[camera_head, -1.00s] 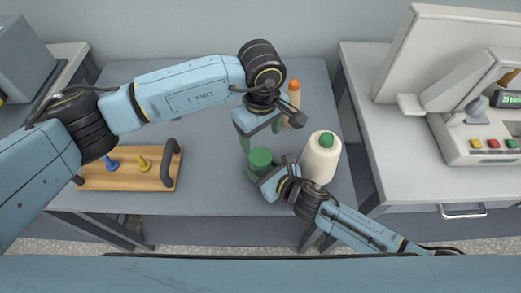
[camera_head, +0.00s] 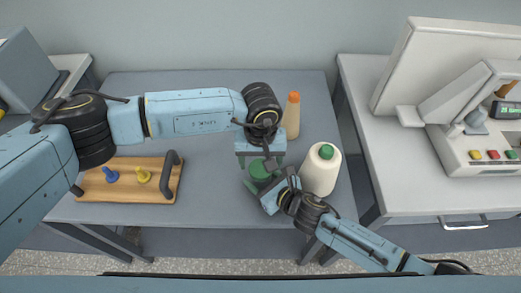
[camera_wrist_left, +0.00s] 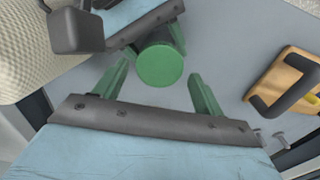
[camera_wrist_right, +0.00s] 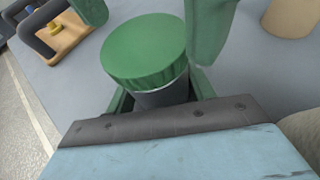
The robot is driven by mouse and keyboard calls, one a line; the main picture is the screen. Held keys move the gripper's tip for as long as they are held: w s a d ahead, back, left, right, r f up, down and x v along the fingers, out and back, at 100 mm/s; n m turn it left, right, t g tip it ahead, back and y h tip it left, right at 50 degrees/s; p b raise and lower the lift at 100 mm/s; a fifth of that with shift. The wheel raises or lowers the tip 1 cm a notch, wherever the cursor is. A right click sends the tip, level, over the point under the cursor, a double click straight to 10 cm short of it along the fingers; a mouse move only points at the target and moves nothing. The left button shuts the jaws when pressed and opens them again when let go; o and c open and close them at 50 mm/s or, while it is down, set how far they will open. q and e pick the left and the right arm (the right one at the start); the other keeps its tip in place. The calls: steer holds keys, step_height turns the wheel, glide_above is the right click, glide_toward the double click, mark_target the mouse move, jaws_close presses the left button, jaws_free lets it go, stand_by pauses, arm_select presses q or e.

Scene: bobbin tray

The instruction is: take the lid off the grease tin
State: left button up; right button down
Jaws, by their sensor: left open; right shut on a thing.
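The grease tin has a round green lid (camera_head: 264,170), seen from above in the left wrist view (camera_wrist_left: 160,66). Its dark grey body (camera_wrist_right: 163,95) shows below the lid in the right wrist view. My right gripper (camera_head: 264,184) is shut on the tin's body, with its fingers at the sides below the lid. My left gripper (camera_wrist_left: 158,73) is open above the lid, with its fingers apart on either side of it. The left fingers also show near the lid in the right wrist view. The lid sits on the tin.
A cream bottle with a green cap (camera_head: 319,172) stands close to the right of my right gripper. An orange-tipped bottle (camera_head: 291,117) stands behind. A wooden tray (camera_head: 128,190) with a dark handle and blue and yellow pieces lies left. The back left of the table is clear.

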arm_select(q)
steer(key=shift+f, duration=0.9)
steer(key=shift+c, duration=0.3)
steer(key=c, duration=0.7)
steer(key=n, duration=0.5)
steer(key=shift+c, duration=0.3)
steer(key=n, duration=0.5)
steer(key=shift+n, duration=0.3)
steer(key=n, duration=0.9)
steer(key=shift+r, duration=0.1)
